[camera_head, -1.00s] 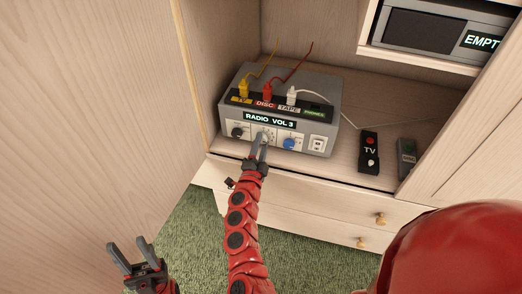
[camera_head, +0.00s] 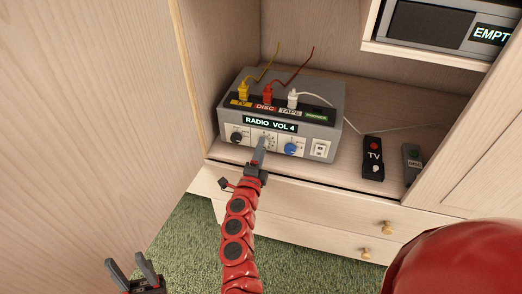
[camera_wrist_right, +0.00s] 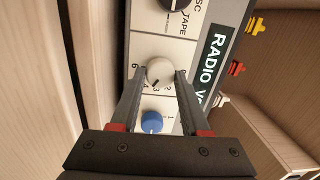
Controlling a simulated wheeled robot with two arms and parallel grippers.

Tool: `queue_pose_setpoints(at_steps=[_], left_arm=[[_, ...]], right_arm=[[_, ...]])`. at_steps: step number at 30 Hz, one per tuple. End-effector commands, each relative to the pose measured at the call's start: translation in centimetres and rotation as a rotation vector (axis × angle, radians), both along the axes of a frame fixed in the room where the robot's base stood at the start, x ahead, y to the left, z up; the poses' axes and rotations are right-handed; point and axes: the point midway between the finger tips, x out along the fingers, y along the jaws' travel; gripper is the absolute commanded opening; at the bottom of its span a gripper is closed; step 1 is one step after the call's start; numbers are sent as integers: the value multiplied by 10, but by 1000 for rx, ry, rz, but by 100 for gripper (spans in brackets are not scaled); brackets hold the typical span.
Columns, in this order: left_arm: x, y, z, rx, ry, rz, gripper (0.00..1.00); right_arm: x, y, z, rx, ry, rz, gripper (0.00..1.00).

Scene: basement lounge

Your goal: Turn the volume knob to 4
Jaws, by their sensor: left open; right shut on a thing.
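The grey radio amplifier (camera_head: 335,105) stands on the cabinet shelf, and its lit display (camera_head: 270,124) reads "RADIO VOL 4". The pale volume knob (camera_wrist_right: 160,72) is on the white front panel, between a black knob (camera_head: 237,137) and a blue knob (camera_head: 291,148). My right gripper (camera_wrist_right: 161,74) is shut on the volume knob, one finger on each side. In the head view the fingers of my right gripper (camera_head: 261,146) largely hide that knob. My left gripper (camera_head: 133,270) is open and empty, low at the left, away from the radio.
Yellow, red and white plugs (camera_head: 292,99) stand in the radio's top. A black TV remote (camera_head: 373,158) and a grey remote (camera_head: 412,164) lie to its right. A wooden panel (camera_head: 90,120) rises at the left. Drawers with knobs (camera_head: 387,227) are below the shelf.

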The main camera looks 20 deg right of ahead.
Motion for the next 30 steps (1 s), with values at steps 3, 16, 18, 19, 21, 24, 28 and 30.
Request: queue_pose_setpoints(at_steps=[3,16,18,19,21,24,28,30], left_arm=[[0,0,0,0,0,0,50],[0,0,0,0,0,0,50],[0,0,0,0,0,0,50],[0,0,0,0,0,0,50],[0,0,1,0,0,0,50],[0,0,4,0,0,0,50],[0,0,9,0,0,0,50],[0,0,12,0,0,0,50]], right_arm=[[-1,-1,-1,0,2,-2,0],[0,0,0,-1,2,0,76],[0,0,0,-2,1,0,76],[-1,1,0,-1,2,0,76],[-4,3,0,0,1,1,76],[-15,12,-1,-1,2,4,76],[-40,28,-3,0,5,5,76],[-57,37,-3,-2,4,4,76]])
